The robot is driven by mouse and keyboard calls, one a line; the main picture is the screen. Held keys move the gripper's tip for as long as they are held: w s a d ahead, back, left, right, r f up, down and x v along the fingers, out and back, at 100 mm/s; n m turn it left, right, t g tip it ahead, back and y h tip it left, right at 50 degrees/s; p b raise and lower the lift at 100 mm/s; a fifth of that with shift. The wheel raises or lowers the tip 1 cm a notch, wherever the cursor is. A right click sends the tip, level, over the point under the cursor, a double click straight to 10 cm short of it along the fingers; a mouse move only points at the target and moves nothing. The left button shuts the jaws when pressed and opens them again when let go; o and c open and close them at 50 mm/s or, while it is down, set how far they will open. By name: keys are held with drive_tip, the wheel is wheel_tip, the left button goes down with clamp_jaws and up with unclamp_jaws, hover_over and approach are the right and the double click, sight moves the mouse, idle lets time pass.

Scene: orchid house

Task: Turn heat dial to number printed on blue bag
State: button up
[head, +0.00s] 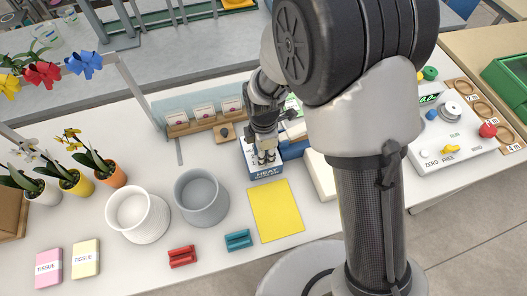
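A blue and white box marked HEAT (264,173) stands at the middle of the table. My gripper (266,158) points down right over its top, with the fingertips close together at or just above it. The dial on the box is hidden by the gripper, and I cannot tell whether the fingers touch or hold it. No blue bag can be made out; my arm covers much of the middle and right. No number for the dial can be read.
Left of the box stand a grey pot (201,200) and a white pot (138,216). A yellow sheet (276,211) lies in front, beside a teal block (238,240) and red block (182,257). A card rack (204,122) stands behind. A white device (455,138) with knobs is right.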

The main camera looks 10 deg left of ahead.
drive_tip(key=c, duration=0.4)
drive_tip(key=shift+m, duration=0.3)
drive_tip(key=m, duration=0.5)
drive_tip(key=shift+p, duration=0.3)
drive_tip(key=m, duration=0.8)
drive_tip(key=shift+p, duration=0.3)
drive_tip(key=m, duration=0.5)
drive_tip(key=shift+m, duration=0.4)
drive_tip(key=m, duration=0.4)
drive_tip(key=shift+m, duration=0.3)
